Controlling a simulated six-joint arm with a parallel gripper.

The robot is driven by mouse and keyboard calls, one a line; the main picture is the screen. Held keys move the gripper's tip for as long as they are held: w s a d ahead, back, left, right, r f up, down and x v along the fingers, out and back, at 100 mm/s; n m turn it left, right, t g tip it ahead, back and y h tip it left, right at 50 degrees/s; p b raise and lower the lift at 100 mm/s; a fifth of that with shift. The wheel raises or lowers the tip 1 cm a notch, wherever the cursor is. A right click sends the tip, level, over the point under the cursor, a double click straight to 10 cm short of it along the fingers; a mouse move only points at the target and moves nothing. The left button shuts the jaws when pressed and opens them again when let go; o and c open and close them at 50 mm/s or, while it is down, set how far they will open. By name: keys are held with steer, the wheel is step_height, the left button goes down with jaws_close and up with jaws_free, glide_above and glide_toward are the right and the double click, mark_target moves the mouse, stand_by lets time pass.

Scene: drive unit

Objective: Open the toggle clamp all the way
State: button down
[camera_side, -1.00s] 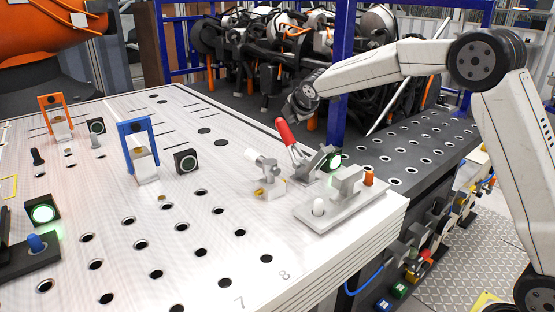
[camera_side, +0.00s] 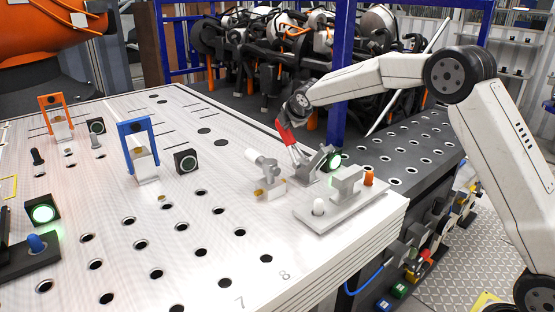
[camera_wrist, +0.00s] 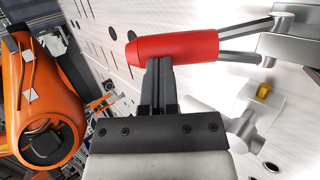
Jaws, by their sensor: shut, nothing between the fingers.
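The toggle clamp (camera_side: 309,165) is a grey metal clamp near the right edge of the white table, with a red handle grip. In the side view the red handle (camera_side: 287,137) stands up, tilted to the left, its top partly hidden by my gripper (camera_side: 291,122). In the wrist view the red handle (camera_wrist: 172,47) lies across the top of the picture, with metal bars running right to the clamp body (camera_wrist: 298,40). My gripper (camera_wrist: 159,72) is shut and empty; its fingertips are at the lower edge of the red grip, touching or very close.
A white-tipped fixture (camera_side: 266,172) with a yellow part stands left of the clamp. A grey block on a plate (camera_side: 345,190) with an orange peg (camera_side: 369,177) is to the right.

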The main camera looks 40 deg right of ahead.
mark_target(279, 128)
steer(key=shift+w+f, duration=0.7)
steer(key=shift+w, duration=0.25)
steer(key=shift+w+f, duration=0.7)
steer(key=shift+w, duration=0.2)
steer(key=shift+r, duration=0.1)
steer(key=s+a+r, duration=0.1)
steer(key=s+r, duration=0.1)
steer(key=r, duration=0.4)
steer(key=s+a+r, duration=0.2)
steer(key=r, duration=0.4)
steer(key=shift+s+r, duration=0.35)
steer(key=s+a+f+m+g+y, duration=0.1)
steer(key=s+f+m, duration=0.4)
steer(key=s, duration=0.7)
steer(key=s+a+f+m+g+y, duration=0.1)
steer(key=s+a+f+m+g, duration=0.2)
steer(key=s+f+m, duration=0.3)
steer(key=s+a+f+m+g, duration=0.2)
steer(key=s+f+m, duration=0.4)
steer(key=s+f, duration=0.5)
steer(key=s, duration=0.8)
steer(key=shift+f+y, duration=0.2)
steer(key=shift+y, duration=0.2)
